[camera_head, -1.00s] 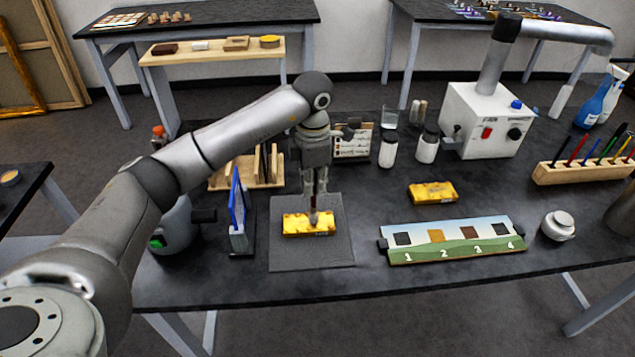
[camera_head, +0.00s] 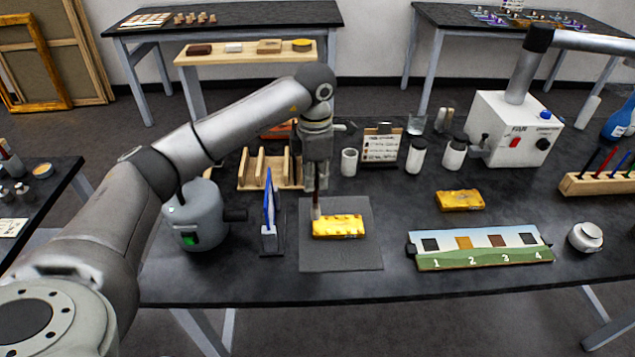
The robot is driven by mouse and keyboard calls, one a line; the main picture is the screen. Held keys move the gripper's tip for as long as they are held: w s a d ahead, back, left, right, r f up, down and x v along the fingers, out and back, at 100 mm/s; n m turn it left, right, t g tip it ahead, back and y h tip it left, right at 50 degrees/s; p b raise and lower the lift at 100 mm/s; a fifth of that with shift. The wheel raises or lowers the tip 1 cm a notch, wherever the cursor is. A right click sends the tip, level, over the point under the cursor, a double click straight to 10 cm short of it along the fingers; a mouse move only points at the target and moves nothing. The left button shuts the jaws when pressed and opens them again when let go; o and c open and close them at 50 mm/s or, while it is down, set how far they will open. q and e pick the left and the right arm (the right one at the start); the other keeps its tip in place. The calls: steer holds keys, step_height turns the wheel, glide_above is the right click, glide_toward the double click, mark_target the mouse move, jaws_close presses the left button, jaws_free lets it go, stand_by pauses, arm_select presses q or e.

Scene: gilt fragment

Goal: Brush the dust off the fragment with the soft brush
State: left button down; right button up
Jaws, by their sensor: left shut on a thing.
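The gilt fragment (camera_head: 340,227), a yellow bar with a notched edge, lies on the grey mat (camera_head: 340,259) on the dark bench. My left gripper (camera_head: 316,186) points down above the mat and is shut on the soft brush (camera_head: 316,211). The brush stands about upright, with its tip at the left end of the fragment; I cannot tell whether it touches. A second yellow fragment (camera_head: 460,200) lies on the bench to the right. My right gripper is not in view.
A numbered strip (camera_head: 480,257) lies right of the mat, and a blue-edged upright stand (camera_head: 270,225) is close on its left. A wooden rack (camera_head: 257,183), jars (camera_head: 416,157) and a white extractor box (camera_head: 515,130) stand behind. Bench between mat and strip is clear.

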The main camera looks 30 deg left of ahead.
arm_select(q)
steer(key=shift+w+d+r+p, duration=0.1)
steer(key=shift+d+r+p, duration=0.1)
steer(key=shift+r, duration=0.3)
steer(key=shift+w+d+r+p, duration=0.1)
steer(key=shift+r+p, duration=0.1)
steer(key=shift+r, duration=0.25)
steer(key=shift+s+r, duration=0.1)
steer(key=shift+r, duration=0.3)
steer(key=shift+a+r+p, duration=0.2)
steer(key=shift+r+p, duration=0.7)
steer(key=shift+r, duration=0.15)
steer(key=shift+d+r, duration=0.1)
steer(key=shift+r, duration=0.2)
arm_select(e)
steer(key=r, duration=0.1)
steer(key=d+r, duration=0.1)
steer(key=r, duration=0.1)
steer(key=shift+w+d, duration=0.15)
arm_select(q)
steer(key=shift+s, duration=0.1)
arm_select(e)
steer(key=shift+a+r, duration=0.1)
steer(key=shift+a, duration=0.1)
